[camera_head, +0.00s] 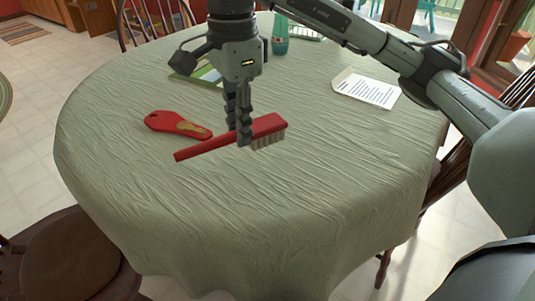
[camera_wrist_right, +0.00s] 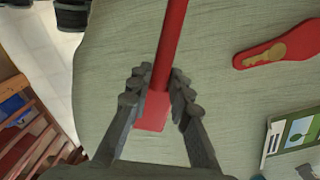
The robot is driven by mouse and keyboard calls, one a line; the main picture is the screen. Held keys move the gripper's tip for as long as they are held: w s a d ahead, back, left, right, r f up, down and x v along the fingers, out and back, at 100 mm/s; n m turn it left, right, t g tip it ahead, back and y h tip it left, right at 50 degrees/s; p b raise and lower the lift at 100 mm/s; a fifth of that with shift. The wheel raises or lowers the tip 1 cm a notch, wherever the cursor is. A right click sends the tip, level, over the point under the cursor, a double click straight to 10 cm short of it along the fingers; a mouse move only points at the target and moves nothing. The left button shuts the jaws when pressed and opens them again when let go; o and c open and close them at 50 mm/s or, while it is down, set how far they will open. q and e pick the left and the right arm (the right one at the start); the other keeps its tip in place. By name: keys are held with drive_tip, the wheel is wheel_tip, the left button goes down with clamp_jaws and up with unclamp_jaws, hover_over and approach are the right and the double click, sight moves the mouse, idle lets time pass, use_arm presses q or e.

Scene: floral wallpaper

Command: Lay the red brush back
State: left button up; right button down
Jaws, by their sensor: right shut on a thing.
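The red brush (camera_head: 205,147) has a long straight handle pointing left and pale bristles facing down at its right end. My right gripper (camera_head: 244,138) is shut on it near the bristle end, over the middle of the table (camera_head: 300,210). I cannot tell whether the bristles touch the cloth. In the right wrist view the brush (camera_wrist_right: 172,45) runs up from between the fingers of the right gripper (camera_wrist_right: 157,90). My left gripper is not in view.
A flat red paddle-shaped thing (camera_head: 165,121) with a tan mark lies just behind the brush handle. A green booklet (camera_head: 208,75), a teal bottle (camera_head: 280,36) and a white printed sheet (camera_head: 367,89) are farther back. The front of the table is clear. Chairs (camera_head: 68,256) stand around it.

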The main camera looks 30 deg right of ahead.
drive_tip(key=s+d+f, duration=0.2)
drive_tip(key=d, duration=0.1)
drive_tip(key=shift+s+d+f, duration=0.15)
drive_tip(key=shift+d+f, duration=0.1)
drive_tip(key=shift+f, duration=0.05)
drive_tip(key=shift+s+d+f, duration=0.1)
drive_tip(key=shift+f, duration=0.25)
wheel_tip(320, 180, down, 3)
drive_tip(key=shift+f, duration=0.25)
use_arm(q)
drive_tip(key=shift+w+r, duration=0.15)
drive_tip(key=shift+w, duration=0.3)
use_arm(e)
drive_tip(key=shift+f, duration=0.1)
